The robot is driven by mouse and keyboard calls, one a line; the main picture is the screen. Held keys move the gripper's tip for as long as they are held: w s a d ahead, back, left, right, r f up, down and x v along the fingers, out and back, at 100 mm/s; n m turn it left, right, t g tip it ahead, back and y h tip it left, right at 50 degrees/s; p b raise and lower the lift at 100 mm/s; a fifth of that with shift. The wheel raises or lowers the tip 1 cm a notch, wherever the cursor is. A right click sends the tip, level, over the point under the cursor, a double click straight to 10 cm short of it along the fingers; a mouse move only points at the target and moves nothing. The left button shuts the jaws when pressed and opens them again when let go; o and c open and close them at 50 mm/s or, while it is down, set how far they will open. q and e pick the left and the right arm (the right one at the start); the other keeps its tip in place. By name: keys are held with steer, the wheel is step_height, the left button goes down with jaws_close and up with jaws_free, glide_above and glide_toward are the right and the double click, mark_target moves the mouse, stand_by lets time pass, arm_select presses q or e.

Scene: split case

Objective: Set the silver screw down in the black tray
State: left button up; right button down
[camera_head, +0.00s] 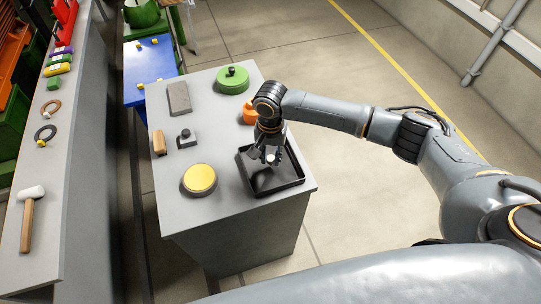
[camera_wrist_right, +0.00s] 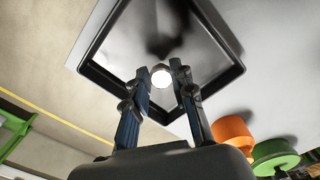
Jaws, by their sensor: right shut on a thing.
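The black tray (camera_head: 282,189) sits at the near right corner of the grey cabinet top; its interior looks empty apart from shadow. My right gripper (camera_head: 268,160) is over the tray, pointing down. In the right wrist view my right gripper (camera_wrist_right: 164,84) is shut on the silver screw (camera_wrist_right: 161,75), whose round bright head shows between the fingertips. The tray (camera_wrist_right: 102,86) lies behind it in that view. The screw's shaft is hidden, and I cannot tell its exact height above the tray floor. My left gripper is not in view.
On the cabinet top (camera_head: 228,150) stand a yellow round piece (camera_head: 199,179), a small grey block with a knob (camera_head: 187,138), a green round weight (camera_head: 233,80) and an orange piece (camera_head: 249,112) close behind my gripper. A bench with a mallet (camera_head: 30,212) runs along the left.

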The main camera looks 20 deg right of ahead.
steer(key=shift+f, duration=0.6)
stand_by(0.3)
steer(key=c, duration=1)
jaws_free()
steer(key=shift+c, duration=0.2)
steer(key=shift+r, duration=0.1)
